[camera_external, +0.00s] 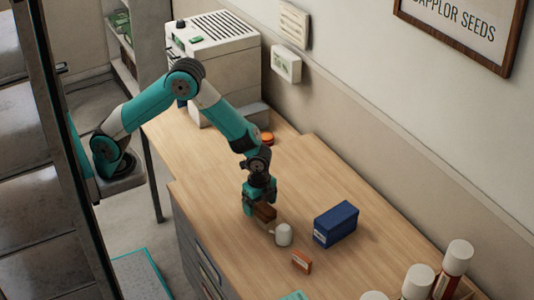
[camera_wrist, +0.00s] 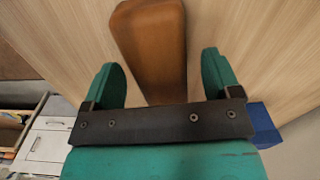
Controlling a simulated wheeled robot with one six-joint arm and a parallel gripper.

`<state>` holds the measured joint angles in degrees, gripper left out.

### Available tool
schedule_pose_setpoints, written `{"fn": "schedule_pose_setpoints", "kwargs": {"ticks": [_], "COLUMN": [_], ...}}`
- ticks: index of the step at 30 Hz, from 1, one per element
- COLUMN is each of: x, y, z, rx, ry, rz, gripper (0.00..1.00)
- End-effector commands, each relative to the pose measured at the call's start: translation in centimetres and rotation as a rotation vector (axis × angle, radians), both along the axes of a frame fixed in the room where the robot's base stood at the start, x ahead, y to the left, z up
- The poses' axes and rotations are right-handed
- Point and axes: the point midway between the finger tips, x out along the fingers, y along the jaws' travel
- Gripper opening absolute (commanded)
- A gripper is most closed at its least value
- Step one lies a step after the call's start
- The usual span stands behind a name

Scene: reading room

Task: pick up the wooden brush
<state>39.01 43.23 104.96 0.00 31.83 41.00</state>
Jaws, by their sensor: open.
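In the wrist view the brush (camera_wrist: 152,45) is a smooth orange-brown block running from the top edge down between my green fingers. Its near end passes behind the dark bar of my gripper (camera_wrist: 161,68). My gripper is open, with one finger to each side of the brush in the picture and wood grain showing in the gaps. I cannot tell how far above the desk the fingertips are. The brush's underside is hidden.
Red-and-white containers (camera_external: 452,268) stand at the lower right. A white machine (camera_external: 215,50) stands behind. The desk (camera_external: 215,175) left of my gripper is clear.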

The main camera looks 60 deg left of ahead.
Motion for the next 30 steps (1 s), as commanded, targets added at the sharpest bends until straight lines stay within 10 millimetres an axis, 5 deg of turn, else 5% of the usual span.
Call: {"fn": "schedule_pose_setpoints", "kwargs": {"ticks": [4,12,20,30], "x": [0.0,0.0,0.0,0.0], "y": [0.0,0.0,0.0,0.0], "z": [-1.7,-2.0,-2.0,-1.6], "rx": [0.001,0.0,0.0,-0.001], "ry": [0.001,0.0,0.0,-0.001], "rz": [0.0,0.0,0.0,0.0], "gripper": [0.83,0.83,0.26,0.26]}}
